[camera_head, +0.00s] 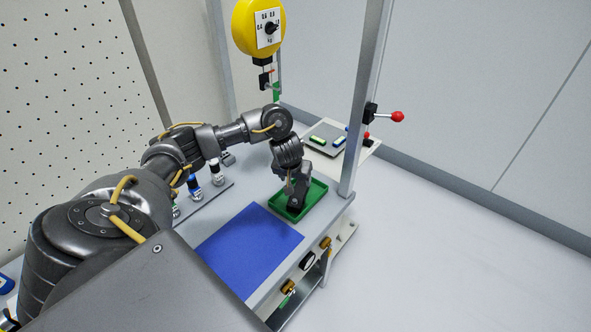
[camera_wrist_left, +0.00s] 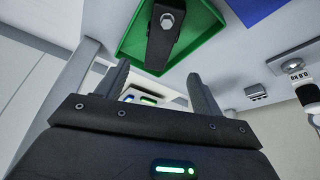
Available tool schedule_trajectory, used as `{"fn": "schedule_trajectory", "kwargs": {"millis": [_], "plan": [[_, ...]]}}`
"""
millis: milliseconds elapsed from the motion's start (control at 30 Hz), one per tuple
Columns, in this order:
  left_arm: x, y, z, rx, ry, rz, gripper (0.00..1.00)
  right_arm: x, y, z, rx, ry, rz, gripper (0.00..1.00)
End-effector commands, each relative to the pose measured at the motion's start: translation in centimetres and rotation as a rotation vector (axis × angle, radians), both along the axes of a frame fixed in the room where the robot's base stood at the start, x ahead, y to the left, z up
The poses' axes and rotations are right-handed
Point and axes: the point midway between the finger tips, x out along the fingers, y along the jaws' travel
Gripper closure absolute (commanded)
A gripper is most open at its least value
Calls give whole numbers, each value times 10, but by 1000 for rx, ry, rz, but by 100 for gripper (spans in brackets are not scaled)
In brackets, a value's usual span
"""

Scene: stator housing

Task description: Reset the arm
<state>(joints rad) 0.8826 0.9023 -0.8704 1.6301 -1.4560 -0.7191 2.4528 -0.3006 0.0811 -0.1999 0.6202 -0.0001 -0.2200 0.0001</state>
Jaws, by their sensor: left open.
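My left arm (camera_head: 220,140) reaches over the workbench from the left, and its wrist bends down over the green tray (camera_head: 321,190). My left gripper (camera_head: 290,186) is just above the tray. In the left wrist view its two fingers (camera_wrist_left: 158,88) are apart with nothing between them. A black part with a silver hex bolt (camera_wrist_left: 165,45) lies in the green tray (camera_wrist_left: 208,38), beyond the fingertips. In the head view a dark shape (camera_head: 298,197) shows in the tray, partly mixed with the gripper. My right gripper is in neither view.
A blue mat (camera_head: 250,245) lies in front of the tray. A yellow balancer (camera_head: 258,25) hangs a tool above the bench. A metal post (camera_head: 362,100) stands right of the tray. Small cylindrical items (camera_head: 216,172) stand behind the mat. A lever with a red knob (camera_head: 397,117) sticks out right.

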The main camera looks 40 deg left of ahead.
Motion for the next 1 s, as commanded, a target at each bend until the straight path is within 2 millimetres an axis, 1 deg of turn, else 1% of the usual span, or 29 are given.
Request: {"fn": "schedule_trajectory", "kwargs": {"millis": [400,533,667,833,1000], "plan": [[0,0,-1,0,0,0,33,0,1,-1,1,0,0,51],[2,1,-8,-1,1,1,33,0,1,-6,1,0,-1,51],[7,3,-26,-3,1,2,33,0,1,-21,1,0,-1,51],[18,7,-59,-3,2,3,33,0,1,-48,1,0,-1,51],[29,12,-85,-3,0,3,33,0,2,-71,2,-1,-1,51]]}}
